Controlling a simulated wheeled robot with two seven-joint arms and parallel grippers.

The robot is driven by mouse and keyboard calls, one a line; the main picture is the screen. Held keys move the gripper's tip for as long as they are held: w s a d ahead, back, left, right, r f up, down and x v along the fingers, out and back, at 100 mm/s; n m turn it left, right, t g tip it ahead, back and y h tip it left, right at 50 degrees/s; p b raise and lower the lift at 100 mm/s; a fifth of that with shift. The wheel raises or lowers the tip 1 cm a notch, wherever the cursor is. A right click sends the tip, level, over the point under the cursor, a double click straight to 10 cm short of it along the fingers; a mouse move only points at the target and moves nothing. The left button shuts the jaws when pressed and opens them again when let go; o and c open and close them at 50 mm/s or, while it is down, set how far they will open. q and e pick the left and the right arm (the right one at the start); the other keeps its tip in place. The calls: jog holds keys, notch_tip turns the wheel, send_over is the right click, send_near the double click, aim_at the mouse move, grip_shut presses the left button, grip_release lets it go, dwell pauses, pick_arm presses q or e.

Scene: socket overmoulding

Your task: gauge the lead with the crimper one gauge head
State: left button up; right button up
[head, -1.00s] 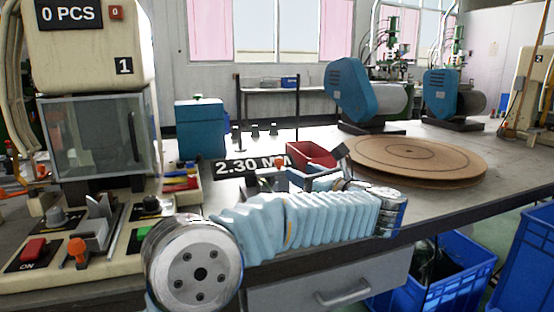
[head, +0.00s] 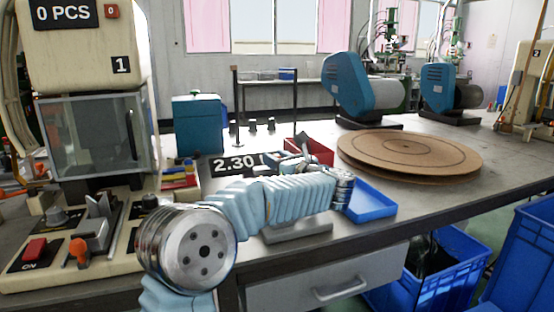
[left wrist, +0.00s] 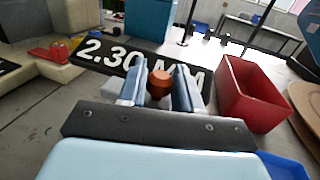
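A black plate with white 2.30 MM lettering (head: 232,164) lies on the bench; it also shows in the left wrist view (left wrist: 108,58). My left gripper (head: 298,150) is just right of it, near the red bin. In the left wrist view its two fingers (left wrist: 158,88) stand apart with a small orange-brown knob-like piece (left wrist: 159,83) in the gap. I cannot tell whether they grip it or only flank it. Three small dark posts (head: 252,126) stand behind the plate. I cannot make out the lead. My right gripper is out of view.
A red bin (left wrist: 250,95) is right of the fingers. A blue tray (head: 372,204) lies by the bench's front edge, a round brown board (head: 408,150) behind it. The machine marked 1 (head: 90,60) stands at left. Blue crates (head: 455,285) are below.

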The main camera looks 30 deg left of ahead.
pick_arm(q)
grip_shut()
jog(key=shift+w+d, duration=1.5)
jog(key=shift+w, duration=0.2)
jog(key=shift+o, duration=2)
grip_release()
jog(key=shift+w+d, duration=0.1)
jog(key=b+v, duration=0.2)
jog(key=v, duration=1.1)
jog(key=shift+s+d, duration=0.25)
jog(key=shift+d, duration=0.05)
